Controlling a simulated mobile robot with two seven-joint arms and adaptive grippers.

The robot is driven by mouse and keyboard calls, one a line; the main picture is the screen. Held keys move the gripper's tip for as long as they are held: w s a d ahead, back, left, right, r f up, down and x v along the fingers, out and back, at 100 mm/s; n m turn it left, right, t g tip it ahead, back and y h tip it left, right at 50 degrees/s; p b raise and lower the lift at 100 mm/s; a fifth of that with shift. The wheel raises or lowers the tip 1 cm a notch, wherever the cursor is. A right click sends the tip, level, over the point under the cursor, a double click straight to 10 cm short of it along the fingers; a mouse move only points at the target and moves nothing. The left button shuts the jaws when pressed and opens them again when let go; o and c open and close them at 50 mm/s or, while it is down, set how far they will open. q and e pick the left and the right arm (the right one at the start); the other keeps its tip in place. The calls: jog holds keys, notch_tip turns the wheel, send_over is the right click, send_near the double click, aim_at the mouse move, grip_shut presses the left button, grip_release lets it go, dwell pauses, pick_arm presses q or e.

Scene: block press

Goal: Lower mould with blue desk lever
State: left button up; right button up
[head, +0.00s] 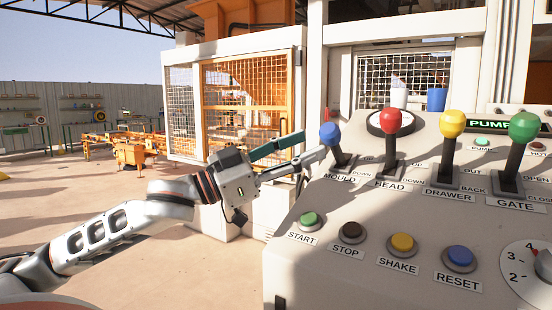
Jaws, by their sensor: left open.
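The blue desk lever (331,136) stands at the left end of a lever row on the control desk, behind a label reading MOULD. It has a round blue knob on a dark stick. My left gripper (312,148) comes in from the left and is open. Its fingertips are close to the left side of the blue knob; I cannot tell whether they touch it. The mould itself is not clearly visible. My right gripper is not in view.
Red HEAD (391,121), yellow DRAWER (452,125) and green GATE (523,128) levers stand to the right. START (309,220), STOP, SHAKE and RESET buttons and a dial (535,272) sit in front. A caged machine (245,95) stands behind my left arm.

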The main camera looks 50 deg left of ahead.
pick_arm(q)
jog(key=shift+v, duration=2.6)
